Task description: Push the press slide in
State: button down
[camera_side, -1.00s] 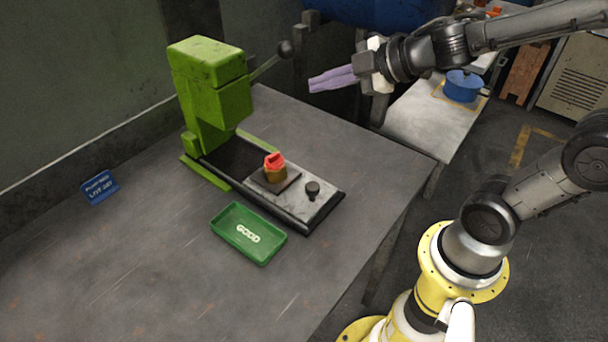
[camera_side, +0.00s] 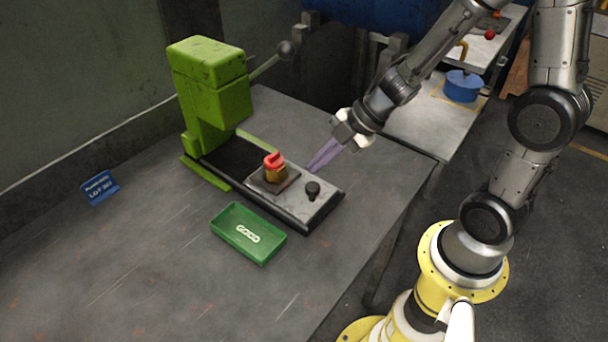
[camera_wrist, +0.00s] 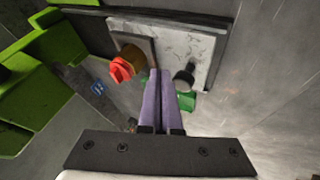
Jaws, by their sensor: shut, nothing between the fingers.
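The press slide (camera_side: 322,203) is a grey plate on a dark rail, drawn out in front of the green press (camera_side: 208,85) in the side view. A black knob (camera_side: 312,190) stands near its outer end. A brass piece with a red top (camera_side: 274,167) sits on a square block on the slide. My gripper (camera_side: 312,170) has its purple fingers together and empty, just behind the slide near the knob. In the wrist view the closed fingers (camera_wrist: 158,75) point at the slide (camera_wrist: 185,45), between the red-topped piece (camera_wrist: 122,70) and the knob (camera_wrist: 184,77). I cannot tell whether they touch it.
A green tray marked GOOD (camera_side: 249,233) lies in front of the slide. The press lever (camera_side: 285,49) sticks out to the right. The front left of the table is clear.

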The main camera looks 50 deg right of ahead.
aim_at(292, 187)
jog(key=shift+x, duration=2.6)
jog(key=w, duration=1.3)
jog(key=shift+w, duration=0.4)
jog(key=shift+r, duration=0.1)
